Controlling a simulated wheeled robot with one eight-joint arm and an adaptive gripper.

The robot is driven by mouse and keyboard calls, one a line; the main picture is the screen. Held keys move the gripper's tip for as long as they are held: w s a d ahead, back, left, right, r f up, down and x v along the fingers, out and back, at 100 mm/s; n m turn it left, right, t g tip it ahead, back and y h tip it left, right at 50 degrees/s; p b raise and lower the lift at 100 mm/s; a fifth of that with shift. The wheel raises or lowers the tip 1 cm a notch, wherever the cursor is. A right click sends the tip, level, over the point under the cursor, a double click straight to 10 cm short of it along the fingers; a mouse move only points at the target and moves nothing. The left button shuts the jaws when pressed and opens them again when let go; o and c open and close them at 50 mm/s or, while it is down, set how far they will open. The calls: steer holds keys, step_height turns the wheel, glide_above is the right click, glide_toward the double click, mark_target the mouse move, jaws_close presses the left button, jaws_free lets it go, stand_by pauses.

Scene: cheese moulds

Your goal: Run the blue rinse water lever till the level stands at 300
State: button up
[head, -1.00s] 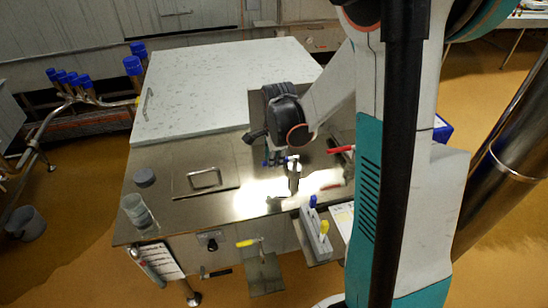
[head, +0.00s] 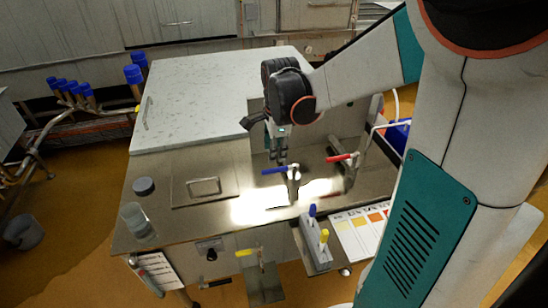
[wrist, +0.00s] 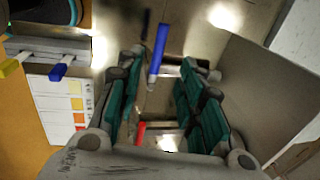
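The blue lever (head: 274,171) sticks out to the left from the top of a metal valve post (head: 293,186) on the steel worktop. My gripper (head: 278,153) hangs just above and behind it, fingers pointing down. In the wrist view the blue lever (wrist: 158,48) lies ahead of the gap between the green finger pads of my gripper (wrist: 158,75). The pads are wide apart with nothing held between them. A clear beaker (head: 137,219) stands at the worktop's front left; its level and markings are too small to read.
A red lever (head: 341,157) on another valve stands close to the right and shows in the wrist view (wrist: 141,132). A rack (head: 318,247) with blue and yellow handles and a colour chart (head: 364,226) sit in front. A yellow lever (head: 246,253) is below the worktop edge.

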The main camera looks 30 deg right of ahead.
steer(key=shift+s+a+r, duration=0.1)
steer(key=shift+s+r, duration=0.05)
steer(key=shift+r, duration=0.6)
steer(key=shift+s+r, duration=0.1)
steer(key=shift+r, duration=0.6)
steer(key=shift+s, duration=0.1)
stand_by(0.9)
